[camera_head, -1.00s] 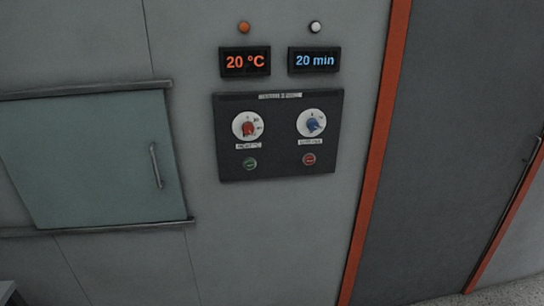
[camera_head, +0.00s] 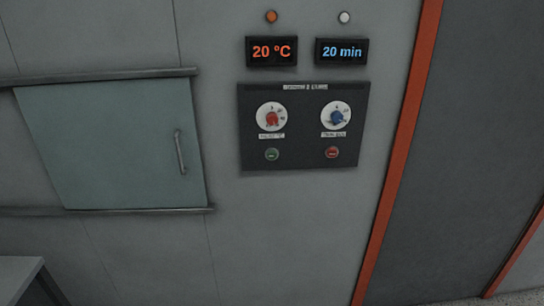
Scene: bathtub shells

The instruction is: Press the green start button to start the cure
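The green start button (camera_head: 271,155) is a small round button at the lower left of a dark control panel (camera_head: 302,163) on the grey wall. A red button (camera_head: 332,153) sits to its right on the same panel. Above the green button is a white dial with a red knob (camera_head: 272,119). Above the red button is a white dial with a blue knob (camera_head: 337,118). A display reading 20 °C (camera_head: 272,52) and one reading 20 min (camera_head: 342,52) are above the panel. Neither gripper is in view.
A teal sliding hatch (camera_head: 100,145) with a vertical handle (camera_head: 180,152) is left of the panel. An orange lamp (camera_head: 271,17) and a white lamp (camera_head: 345,17) are above the displays. A dark door with an orange frame (camera_head: 400,150) is at right. A grey surface (camera_head: 18,275) shows at lower left.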

